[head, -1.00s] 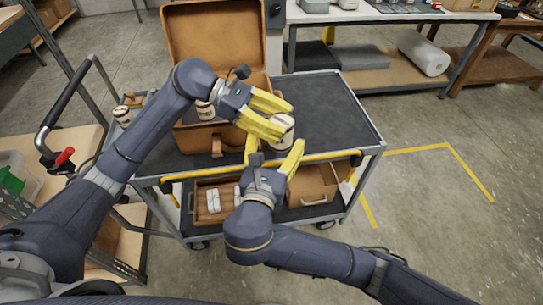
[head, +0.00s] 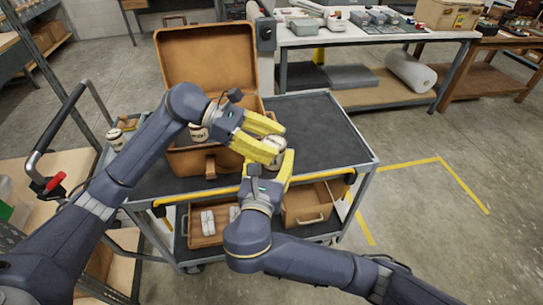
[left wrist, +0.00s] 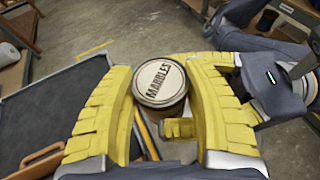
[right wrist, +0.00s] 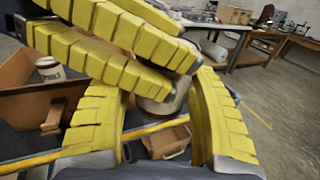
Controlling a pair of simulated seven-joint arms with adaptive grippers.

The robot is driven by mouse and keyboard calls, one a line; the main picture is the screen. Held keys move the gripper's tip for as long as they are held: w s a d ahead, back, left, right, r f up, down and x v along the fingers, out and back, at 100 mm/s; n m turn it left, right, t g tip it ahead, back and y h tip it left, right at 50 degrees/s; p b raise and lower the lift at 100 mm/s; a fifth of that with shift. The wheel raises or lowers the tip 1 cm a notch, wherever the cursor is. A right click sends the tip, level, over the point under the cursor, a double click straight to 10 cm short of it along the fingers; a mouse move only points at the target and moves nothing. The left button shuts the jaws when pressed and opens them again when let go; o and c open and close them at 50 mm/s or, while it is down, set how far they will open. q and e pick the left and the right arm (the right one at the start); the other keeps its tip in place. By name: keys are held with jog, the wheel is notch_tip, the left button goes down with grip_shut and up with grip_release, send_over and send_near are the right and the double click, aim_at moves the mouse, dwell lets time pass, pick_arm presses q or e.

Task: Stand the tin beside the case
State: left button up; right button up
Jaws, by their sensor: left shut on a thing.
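The tin (head: 274,155) is round, with a cream lid that reads MARBLES in the left wrist view (left wrist: 160,82). My left gripper (head: 272,138) is shut on it and holds it near the trolley's front edge. My right gripper (head: 268,170) has its fingers apart around the lower part of the tin; it also shows in the right wrist view (right wrist: 162,110). I cannot tell whether both its fingers touch the tin. The brown case (head: 205,72) stands open on the trolley, left of the tin, lid up at the back. My left arm hides part of it.
The trolley's dark top (head: 318,130) is clear right of the case. Another tin (head: 198,132) shows at the case, and one more (head: 114,140) stands at the left. The lower shelf holds a tray (head: 206,235) and a brown box (head: 306,205). A workbench (head: 375,38) stands behind.

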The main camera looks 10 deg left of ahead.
jog(key=shift+a, duration=0.1)
jog(key=c, duration=0.8)
pick_arm(q)
jog(key=o, duration=1.5)
pick_arm(e)
jog(key=shift+c, duration=0.5)
pick_arm(q)
jog(key=shift+o, duration=0.2)
